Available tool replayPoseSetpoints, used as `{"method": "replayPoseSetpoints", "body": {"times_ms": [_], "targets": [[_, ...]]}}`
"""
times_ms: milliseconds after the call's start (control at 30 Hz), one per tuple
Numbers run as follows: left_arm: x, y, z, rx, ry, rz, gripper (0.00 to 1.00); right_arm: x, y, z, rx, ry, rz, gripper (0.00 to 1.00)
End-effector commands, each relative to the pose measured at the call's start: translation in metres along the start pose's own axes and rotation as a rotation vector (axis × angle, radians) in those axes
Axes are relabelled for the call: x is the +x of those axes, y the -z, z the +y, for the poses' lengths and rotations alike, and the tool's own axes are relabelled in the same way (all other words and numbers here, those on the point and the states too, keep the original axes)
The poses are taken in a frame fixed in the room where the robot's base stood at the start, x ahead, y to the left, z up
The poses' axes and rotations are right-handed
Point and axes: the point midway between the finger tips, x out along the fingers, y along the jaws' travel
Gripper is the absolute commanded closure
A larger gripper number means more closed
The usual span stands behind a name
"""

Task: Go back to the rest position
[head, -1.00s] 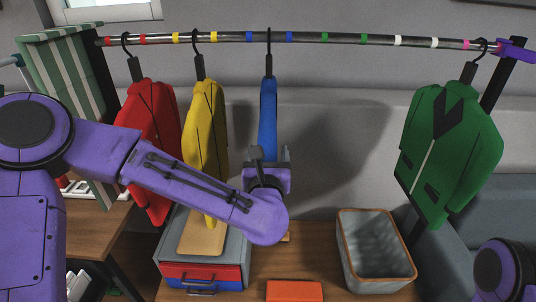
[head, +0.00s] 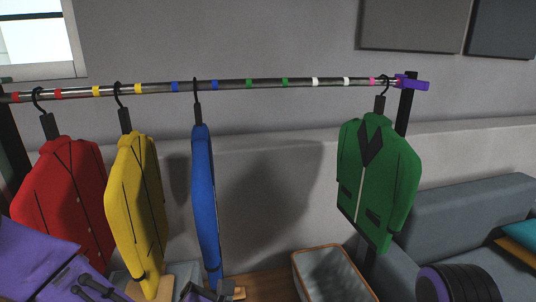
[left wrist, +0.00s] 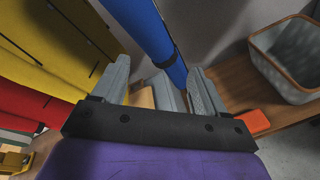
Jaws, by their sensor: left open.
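My left gripper (head: 215,293) is low at the bottom edge of the head view, just below the hem of the blue jacket (head: 205,200). In the left wrist view the left gripper (left wrist: 160,80) has its two grey fingers apart with nothing held between them. The blue jacket hangs edge-on from the rail (head: 220,84) and also shows beyond the fingers in the left wrist view (left wrist: 150,35). My right gripper is out of view; only a part of my right arm shows at the lower right.
A red jacket (head: 65,200), a yellow jacket (head: 136,200) and a green jacket (head: 378,180) also hang on the rail. A grey basket (head: 335,275) stands below, left of a grey sofa (head: 465,215). An orange block (left wrist: 253,121) lies on the wooden surface.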

Motion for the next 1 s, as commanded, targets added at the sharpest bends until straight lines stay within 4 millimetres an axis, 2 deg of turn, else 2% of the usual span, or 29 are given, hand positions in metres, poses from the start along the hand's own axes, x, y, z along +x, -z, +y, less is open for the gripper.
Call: {"method": "replayPoseSetpoints", "body": {"times_ms": [33,67,100,167,200,233,300,400,500,600,667,1000], "targets": [[0.005,0.04,-0.022,0.194,0.066,0.056,0.27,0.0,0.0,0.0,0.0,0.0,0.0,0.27],[0.006,0.064,-0.033,0.321,0.111,0.085,0.27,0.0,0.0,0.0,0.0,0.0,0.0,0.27],[0.006,0.097,-0.048,0.492,0.18,0.119,0.27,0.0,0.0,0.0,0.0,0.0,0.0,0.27],[0.0,0.149,-0.067,0.745,0.297,0.158,0.27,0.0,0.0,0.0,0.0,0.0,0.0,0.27],[-0.007,0.184,-0.076,0.911,0.382,0.177,0.27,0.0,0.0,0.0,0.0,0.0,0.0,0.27],[-0.015,0.209,-0.082,1.032,0.451,0.185,0.27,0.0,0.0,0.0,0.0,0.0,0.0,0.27],[-0.036,0.269,-0.09,1.305,0.625,0.188,0.27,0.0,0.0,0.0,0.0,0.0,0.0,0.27],[-0.073,0.34,-0.09,1.634,0.875,0.153,0.27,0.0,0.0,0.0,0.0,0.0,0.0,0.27],[-0.104,0.388,-0.081,1.86,1.079,0.093,0.27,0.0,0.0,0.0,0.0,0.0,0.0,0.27],[-0.122,0.413,-0.073,1.98,1.202,0.043,0.27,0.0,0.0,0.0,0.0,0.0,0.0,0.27],[-0.127,0.418,-0.071,2.01,1.235,0.027,0.27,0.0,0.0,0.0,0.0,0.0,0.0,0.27],[-0.128,0.419,-0.071,2.016,1.24,0.023,0.27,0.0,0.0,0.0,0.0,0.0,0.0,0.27]]}}
